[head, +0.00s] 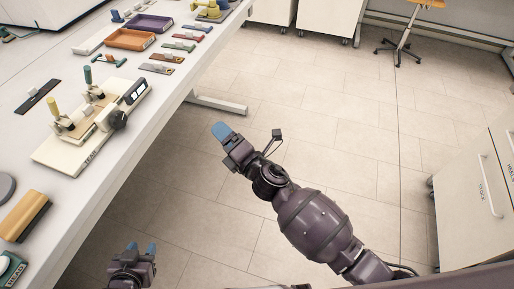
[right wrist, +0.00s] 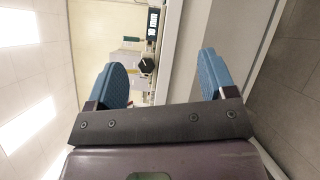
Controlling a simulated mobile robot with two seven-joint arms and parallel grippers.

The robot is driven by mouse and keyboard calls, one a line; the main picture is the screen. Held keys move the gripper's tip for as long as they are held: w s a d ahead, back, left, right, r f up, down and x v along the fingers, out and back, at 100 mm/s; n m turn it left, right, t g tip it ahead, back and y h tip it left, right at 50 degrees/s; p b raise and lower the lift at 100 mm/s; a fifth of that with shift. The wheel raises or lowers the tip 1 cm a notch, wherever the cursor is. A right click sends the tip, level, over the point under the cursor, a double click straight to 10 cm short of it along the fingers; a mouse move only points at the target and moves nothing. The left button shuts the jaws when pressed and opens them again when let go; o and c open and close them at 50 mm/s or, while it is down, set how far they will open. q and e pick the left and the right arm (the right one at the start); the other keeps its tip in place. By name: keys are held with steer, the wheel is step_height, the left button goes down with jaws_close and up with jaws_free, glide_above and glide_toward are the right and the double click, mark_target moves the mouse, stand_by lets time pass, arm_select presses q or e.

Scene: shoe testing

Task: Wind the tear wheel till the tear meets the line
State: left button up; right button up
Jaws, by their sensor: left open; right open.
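The tear tester (head: 62,152) is a cream device near the table's front edge in the head view, marked TEAR. The tear and the line are too small to make out. My right gripper (head: 222,132) is open and empty, off the table, right of the wheel and apart from it. The wheel (right wrist: 147,66) shows between its fingers (right wrist: 163,80). My left gripper (head: 142,248) is open and empty below the table edge.
On the white table (head: 150,130) are an orange tray (head: 130,39), a purple tray (head: 148,23), several coloured sample strips, a wooden-backed brush or block (head: 24,215) and a dark strip (head: 37,96). A drawer cabinet (head: 470,190) stands at the right.

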steer(key=s+d+f+m+t+h, duration=0.1)
steer(key=s+d+f+m+h, duration=0.1)
steer(key=d+m, duration=0.5)
steer(key=shift+d+f+m+h, duration=0.4)
steer(key=shift+f+h, duration=0.2)
steer(key=shift+h, duration=0.3)
